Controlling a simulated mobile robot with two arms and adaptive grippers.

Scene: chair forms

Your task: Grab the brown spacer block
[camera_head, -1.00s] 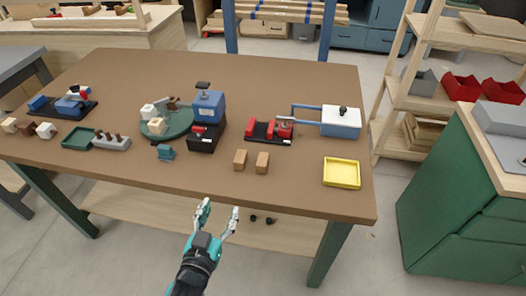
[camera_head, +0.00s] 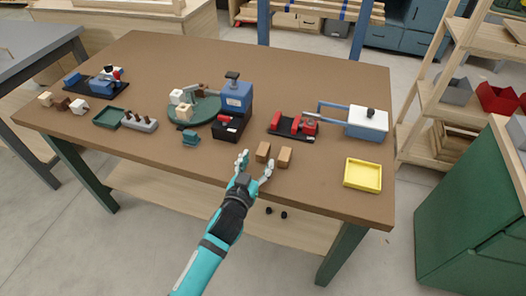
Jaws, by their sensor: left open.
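Two brown blocks stand side by side near the table's front edge, the left block (camera_head: 263,151) and the right block (camera_head: 285,157). A darker brown block (camera_head: 62,104) lies between two lighter ones at the table's far left. I cannot tell from looks alone which is the spacer block. My left gripper (camera_head: 255,161) is open and empty, at the table's front edge, just in front of the left block of the pair. Its right finger appears close below that block; I cannot see contact. My right gripper is not in view.
A yellow tray (camera_head: 363,175) is to the right of the pair. Behind are a red-and-black fixture (camera_head: 293,126), a blue press (camera_head: 236,98) and a green round plate (camera_head: 205,115) with blocks. A small teal object (camera_head: 190,138) is on the left. The tabletop around the pair is clear.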

